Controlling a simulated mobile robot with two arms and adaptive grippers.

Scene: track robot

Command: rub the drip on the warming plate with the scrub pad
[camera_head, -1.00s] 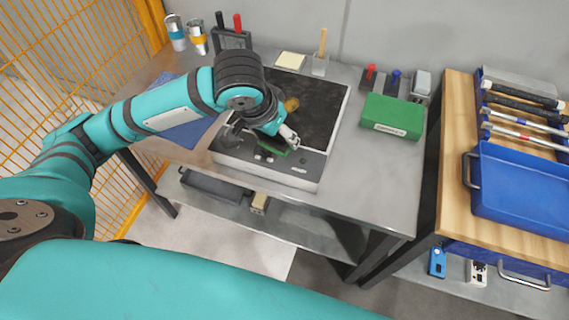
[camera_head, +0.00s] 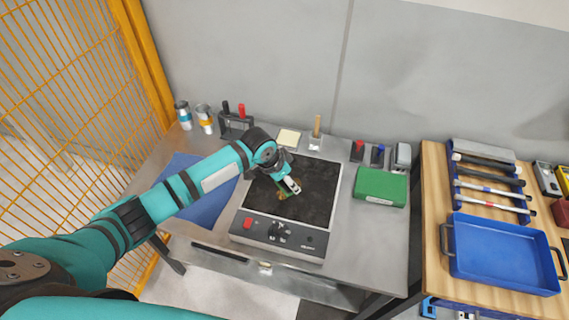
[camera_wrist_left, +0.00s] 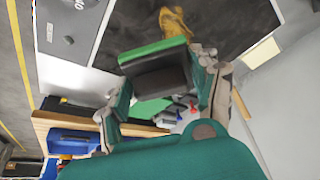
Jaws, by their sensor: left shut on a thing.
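The warming plate (camera_head: 318,190) has a black top and a grey front panel with a red button and dark knob. A yellow-brown drip (camera_head: 283,195) marks its black top, partly hidden by my gripper; it also shows in the wrist view (camera_wrist_left: 174,22). My left gripper (camera_head: 289,186) is over the black top beside the drip, shut on the scrub pad. In the wrist view the scrub pad (camera_wrist_left: 155,50) shows a green layer and a dark body between the fingers, close to the drip. I cannot tell whether it touches the plate. My right gripper is not in view.
A green box (camera_head: 381,187) stands right of the plate, a blue cloth (camera_head: 203,203) lies left. Cans (camera_head: 204,117), a tool holder (camera_head: 234,125) and a yellow pad (camera_head: 288,137) stand behind. A blue tray (camera_head: 500,252) is on the wooden bench at right.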

